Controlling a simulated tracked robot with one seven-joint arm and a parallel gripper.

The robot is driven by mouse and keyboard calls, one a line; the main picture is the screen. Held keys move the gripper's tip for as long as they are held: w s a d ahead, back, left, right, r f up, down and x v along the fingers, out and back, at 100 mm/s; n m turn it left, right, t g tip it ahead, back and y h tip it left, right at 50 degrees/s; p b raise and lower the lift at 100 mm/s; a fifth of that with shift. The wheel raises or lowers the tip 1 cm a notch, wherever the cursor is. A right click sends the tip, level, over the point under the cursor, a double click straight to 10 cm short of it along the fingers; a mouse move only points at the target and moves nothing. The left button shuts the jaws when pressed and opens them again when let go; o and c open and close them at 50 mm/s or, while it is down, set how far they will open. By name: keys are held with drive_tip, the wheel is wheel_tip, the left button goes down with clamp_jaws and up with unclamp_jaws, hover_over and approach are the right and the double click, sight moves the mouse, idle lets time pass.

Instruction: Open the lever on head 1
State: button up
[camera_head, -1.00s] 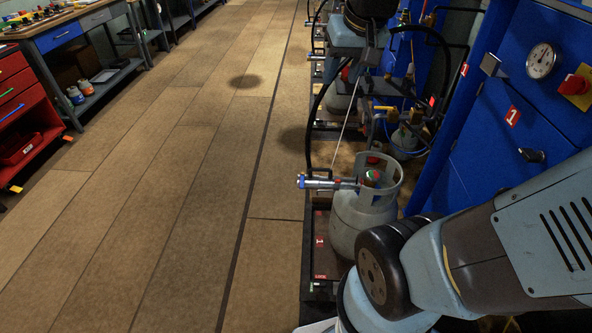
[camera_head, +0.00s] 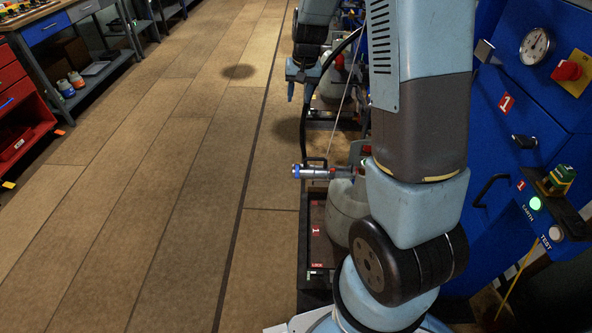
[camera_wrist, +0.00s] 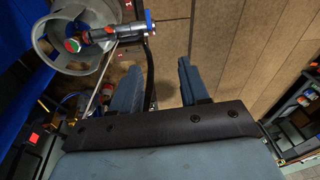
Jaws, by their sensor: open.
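Filling head 1 (camera_head: 322,172) is a silver cylinder with a blue end and red parts, lying level at the top of a grey gas cylinder (camera_head: 343,212). In the wrist view, the head (camera_wrist: 115,33) and the cylinder's round collar (camera_wrist: 50,45) are at the upper left. My gripper (camera_head: 291,88) hangs above and beyond the head. Its fingers (camera_wrist: 158,85) are apart and empty, with a dark hose showing between them.
A blue cabinet (camera_head: 535,95) with a gauge, a red button and lamps stands at the right. A black hose (camera_head: 306,110) and a thin cable run near the head. A workbench (camera_head: 75,30) and red drawers (camera_head: 18,120) stand at the left. The floor between is clear.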

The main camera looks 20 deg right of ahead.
drive_tip(key=w+f+g, duration=0.1)
drive_tip(key=w+f, duration=0.3)
drive_tip(key=f, duration=0.8)
drive_tip(key=m+h, duration=0.1)
hover_over(297, 172)
wheel_tip(297, 172, down, 12)
drive_tip(key=shift+g, duration=0.4)
wheel_tip(297, 172, down, 14)
drive_tip(key=shift+s+f, duration=0.1)
drive_tip(key=shift+c, duration=0.4)
clamp_jaws()
drive_tip(key=shift+a, duration=0.1)
